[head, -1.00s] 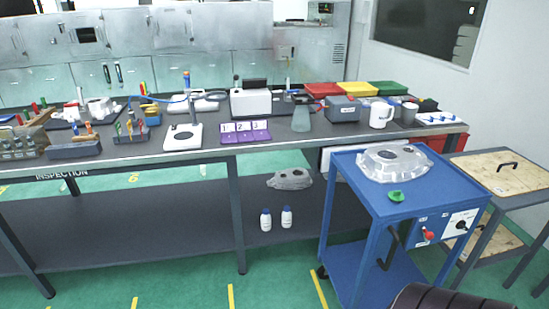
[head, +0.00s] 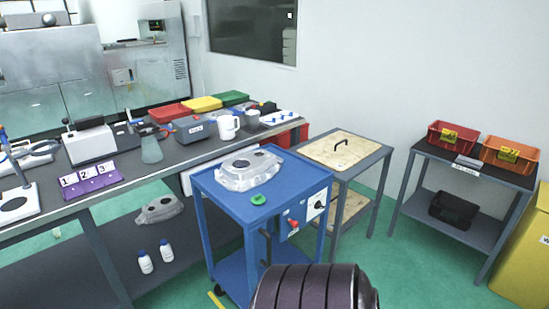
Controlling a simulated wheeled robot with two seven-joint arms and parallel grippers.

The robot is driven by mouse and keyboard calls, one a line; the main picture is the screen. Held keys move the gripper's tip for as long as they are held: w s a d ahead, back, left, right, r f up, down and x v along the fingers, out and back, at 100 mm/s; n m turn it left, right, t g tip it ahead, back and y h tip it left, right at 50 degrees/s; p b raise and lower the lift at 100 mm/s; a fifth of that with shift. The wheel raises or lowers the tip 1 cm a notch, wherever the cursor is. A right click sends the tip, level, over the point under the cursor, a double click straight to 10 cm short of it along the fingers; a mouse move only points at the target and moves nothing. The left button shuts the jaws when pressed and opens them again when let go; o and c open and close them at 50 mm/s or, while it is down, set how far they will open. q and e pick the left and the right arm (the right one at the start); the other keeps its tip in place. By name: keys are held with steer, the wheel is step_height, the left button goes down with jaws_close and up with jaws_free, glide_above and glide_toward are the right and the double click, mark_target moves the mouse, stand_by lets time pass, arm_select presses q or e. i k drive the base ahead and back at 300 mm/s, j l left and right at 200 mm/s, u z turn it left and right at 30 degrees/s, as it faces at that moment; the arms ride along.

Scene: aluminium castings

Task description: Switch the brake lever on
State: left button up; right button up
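A blue cart (head: 232,204) stands right of the middle, at the end of the long bench. Its front panel carries a small red-tipped lever (head: 293,223), which looks like the brake lever. A white plate with a black knob (head: 318,204) is beside it to the right. The lever is too small to read its exact setting or labels. A black handle (head: 265,246) is on the cart's side. A dark ribbed part of my own arm rises at the bottom, in front of the cart's lower part. Neither gripper is in view.
A silver casting (head: 248,171) and a green object (head: 258,199) lie on the cart top. A wooden-topped table (head: 345,149) stands close on its right. A dark table (head: 478,168) with red and orange bins is farther right. Green floor is free between that table and the cart.

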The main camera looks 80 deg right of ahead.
mark_target(294, 224)
steer(key=z, duration=2.65)
